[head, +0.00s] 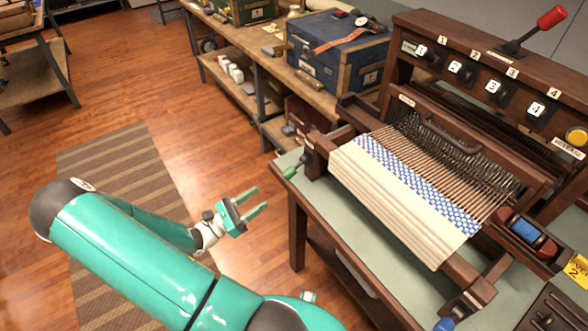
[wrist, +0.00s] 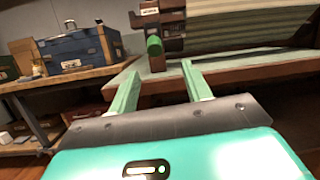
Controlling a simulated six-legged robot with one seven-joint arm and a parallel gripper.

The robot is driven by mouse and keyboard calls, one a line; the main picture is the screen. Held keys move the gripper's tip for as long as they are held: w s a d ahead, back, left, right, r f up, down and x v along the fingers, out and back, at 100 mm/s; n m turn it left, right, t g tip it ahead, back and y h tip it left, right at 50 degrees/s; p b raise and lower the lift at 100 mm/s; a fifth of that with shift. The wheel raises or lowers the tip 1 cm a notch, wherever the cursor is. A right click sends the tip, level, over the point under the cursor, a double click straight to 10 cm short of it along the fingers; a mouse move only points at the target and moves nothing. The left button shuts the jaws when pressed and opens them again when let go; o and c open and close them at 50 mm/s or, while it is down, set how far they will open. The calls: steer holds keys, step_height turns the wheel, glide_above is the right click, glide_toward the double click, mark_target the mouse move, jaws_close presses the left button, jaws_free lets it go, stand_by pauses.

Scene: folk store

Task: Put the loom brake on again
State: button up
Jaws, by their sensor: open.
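The wooden loom (head: 316,165) stands on a green-topped table and carries a striped cloth with a blue-and-white pattern. A green-handled lever (head: 290,172) sticks out from its left side; in the wrist view its green grip (wrist: 154,46) shows below a small white label too small to read. A lever with a red knob (head: 552,17) rises from the loom's top beam. I cannot tell from labels which lever is the brake. My gripper (head: 262,198) is open and empty, below and left of the green-handled lever and apart from it. Its fingers (wrist: 160,70) point toward the lever.
The green table (head: 345,226) has its edge right of my gripper. A workbench with a blue case (head: 335,50) stands behind. A shuttle with blue thread (head: 525,231) lies at the loom's right. The floor around my arm is clear, with a striped rug (head: 130,165).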

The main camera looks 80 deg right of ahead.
mark_target(294, 169)
steer(key=shift+n+h, duration=0.7)
steer(key=shift+n, duration=0.1)
steer(key=x, duration=1)
steer(key=f+x, duration=0.1)
steer(key=x, duration=0.3)
steer(key=shift+s+d+r, duration=0.1)
steer(key=shift+s+d, duration=0.1)
steer(key=shift+d, duration=0.45)
jaws_close()
